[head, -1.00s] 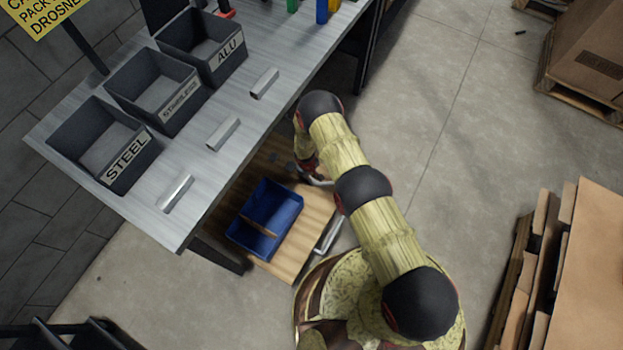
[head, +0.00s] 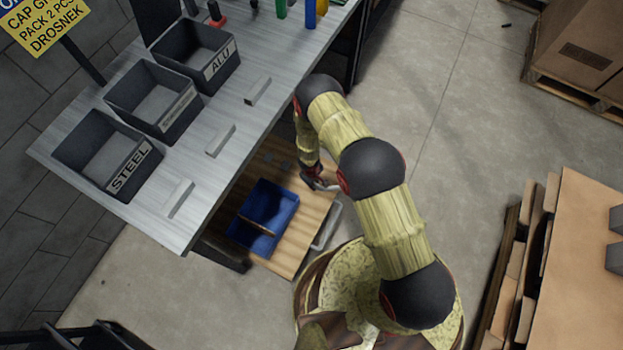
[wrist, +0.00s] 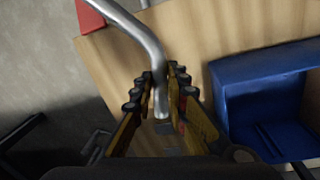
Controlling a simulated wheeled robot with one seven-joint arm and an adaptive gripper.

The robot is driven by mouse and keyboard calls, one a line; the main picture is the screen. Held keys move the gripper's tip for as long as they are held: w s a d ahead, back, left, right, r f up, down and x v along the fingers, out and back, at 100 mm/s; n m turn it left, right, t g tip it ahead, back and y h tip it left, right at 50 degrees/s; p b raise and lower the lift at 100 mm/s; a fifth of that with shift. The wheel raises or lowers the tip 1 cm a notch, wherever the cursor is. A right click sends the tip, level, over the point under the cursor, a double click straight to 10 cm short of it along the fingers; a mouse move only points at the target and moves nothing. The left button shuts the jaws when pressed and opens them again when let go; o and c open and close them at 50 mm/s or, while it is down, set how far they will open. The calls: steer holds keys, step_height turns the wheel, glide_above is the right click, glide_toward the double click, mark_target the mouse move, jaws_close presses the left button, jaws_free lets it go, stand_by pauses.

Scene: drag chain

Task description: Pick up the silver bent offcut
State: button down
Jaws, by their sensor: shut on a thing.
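The silver bent offcut (wrist: 148,45) is a round metal rod with a bend, seen in the wrist view. My gripper (wrist: 161,82) is shut on it, with a finger on each side of its lower straight part. The bent end reaches past the fingertips to the upper left. In the head view my gripper (head: 318,181) is over the right edge of the low wooden board (head: 303,250), and the offcut is mostly hidden there. I cannot tell whether the offcut touches the board.
A blue divided bin (head: 270,205) stands on the board, left of my gripper. The grey workbench (head: 215,170) overhangs the board and carries the STEEL bin (head: 125,175), a middle bin (head: 165,115) and the ALU bin (head: 215,68). Pallets (head: 520,250) stand at right.

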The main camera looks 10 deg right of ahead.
steer(key=s+d+r+p, duration=0.1)
steer(key=s+d+r, duration=0.1)
steer(key=s, duration=0.3)
steer(key=shift+s+d+r, duration=0.2)
steer(key=shift+r, duration=0.15)
